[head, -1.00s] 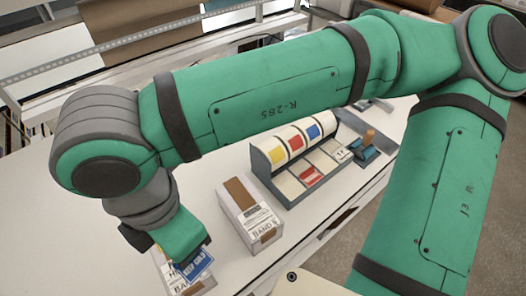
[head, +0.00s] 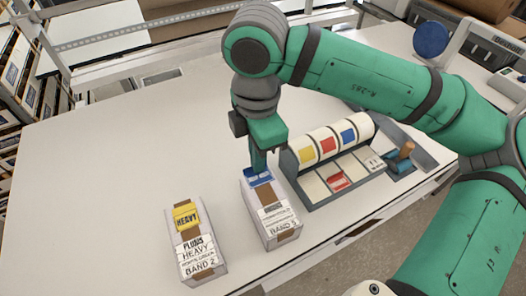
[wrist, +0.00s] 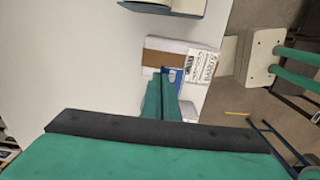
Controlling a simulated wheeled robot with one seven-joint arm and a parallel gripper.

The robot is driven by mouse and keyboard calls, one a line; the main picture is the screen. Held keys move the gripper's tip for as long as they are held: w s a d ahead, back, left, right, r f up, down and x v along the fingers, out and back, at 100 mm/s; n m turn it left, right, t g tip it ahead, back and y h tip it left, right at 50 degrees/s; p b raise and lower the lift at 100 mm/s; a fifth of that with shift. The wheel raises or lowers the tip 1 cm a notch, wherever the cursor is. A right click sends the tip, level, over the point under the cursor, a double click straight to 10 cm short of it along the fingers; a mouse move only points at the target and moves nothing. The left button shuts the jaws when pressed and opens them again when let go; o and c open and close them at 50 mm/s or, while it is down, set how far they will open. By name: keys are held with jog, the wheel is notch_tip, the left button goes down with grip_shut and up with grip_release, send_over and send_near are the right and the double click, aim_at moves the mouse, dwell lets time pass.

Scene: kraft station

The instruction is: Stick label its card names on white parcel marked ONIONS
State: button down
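My gripper (head: 259,168) points down at the far end of a white parcel (head: 259,219) with brown tape. Its fingers are shut on a blue label (head: 258,178), which lies at or just above the parcel's top; I cannot tell whether it touches. This parcel's card (head: 279,220) reads BAND 5; its upper lines are too small to read. The label also shows beside the fingertips in the wrist view (wrist: 179,75). A second white parcel (head: 203,262), at left, bears a yellow HEAVY label (head: 186,217) and a card reading PLUMS, HEAVY, BAND 2.
A grey dispenser (head: 317,199) with yellow, red and blue rolls stands right of the parcels; a red label (head: 339,181) lies in its front. A wooden-handled tool (head: 405,150) stands farther right. The white table (head: 110,160) is clear at left.

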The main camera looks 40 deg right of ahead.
jog(key=d+f, duration=0.1)
jog(key=w+d+f, duration=0.1)
jog(key=f, duration=0.1)
jog(key=shift+w, duration=0.15)
jog(key=shift+s+f, duration=0.15)
jog(key=shift+f, duration=0.75)
jog(key=shift+s+f, duration=0.1)
jog(key=shift+f, duration=1.1)
jog(key=shift+w, duration=0.15)
jog(key=shift+d, duration=0.1)
jog(key=shift+f, duration=0.4)
jog(key=c, duration=2)
grip_release()
